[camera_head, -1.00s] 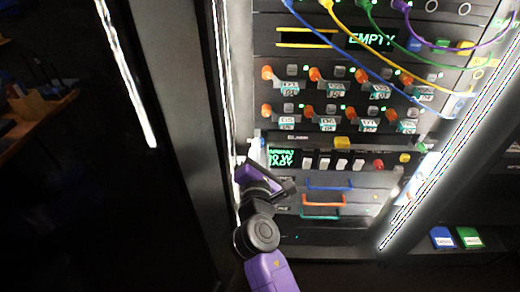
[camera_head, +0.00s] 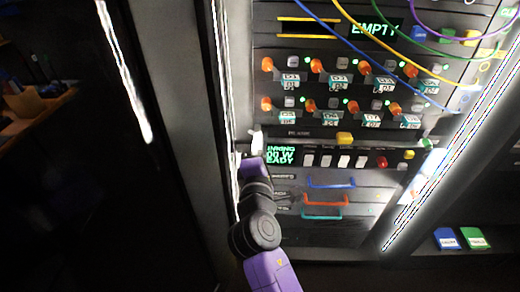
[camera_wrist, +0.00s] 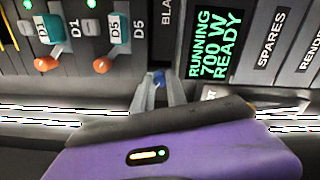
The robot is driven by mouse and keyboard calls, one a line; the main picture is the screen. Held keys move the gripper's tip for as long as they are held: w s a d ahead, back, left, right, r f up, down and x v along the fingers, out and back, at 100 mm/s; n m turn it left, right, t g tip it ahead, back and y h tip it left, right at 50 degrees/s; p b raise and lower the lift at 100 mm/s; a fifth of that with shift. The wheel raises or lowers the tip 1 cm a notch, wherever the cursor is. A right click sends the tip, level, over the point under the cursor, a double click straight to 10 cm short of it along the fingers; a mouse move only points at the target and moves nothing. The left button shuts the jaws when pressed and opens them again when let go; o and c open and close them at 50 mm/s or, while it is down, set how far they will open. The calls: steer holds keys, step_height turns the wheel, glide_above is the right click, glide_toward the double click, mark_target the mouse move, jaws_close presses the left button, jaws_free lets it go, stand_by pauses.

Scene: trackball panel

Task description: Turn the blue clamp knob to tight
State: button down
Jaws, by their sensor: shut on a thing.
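The blue clamp knob (camera_wrist: 158,77) shows in the wrist view as a small blue piece between my fingertips, at the bottom edge of the dark panel. My gripper (camera_wrist: 158,88) is shut on it, with one grey finger on each side. The fingers hide part of the knob, and I cannot read its turn. In the head view my gripper (camera_head: 256,146) is at the left edge of the rack, beside the green-lit display. The knob cannot be made out there.
The display (camera_wrist: 215,45) reads "RUNNING 700 W READY". Orange knobs with teal tags, such as the D5 tag (camera_wrist: 118,28), are close by. A bright light strip (camera_head: 228,90) runs along the rack's left side. Coloured cables (camera_head: 340,45) hang across the upper rack.

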steer(key=shift+f+m+b, duration=0.2)
steer(key=shift+m+b, duration=9.15)
steer(key=shift+m, duration=5.65)
steer(key=c, duration=1.3)
jaws_free()
steer(key=shift+r, duration=0.1)
steer(key=shift+c, duration=0.2)
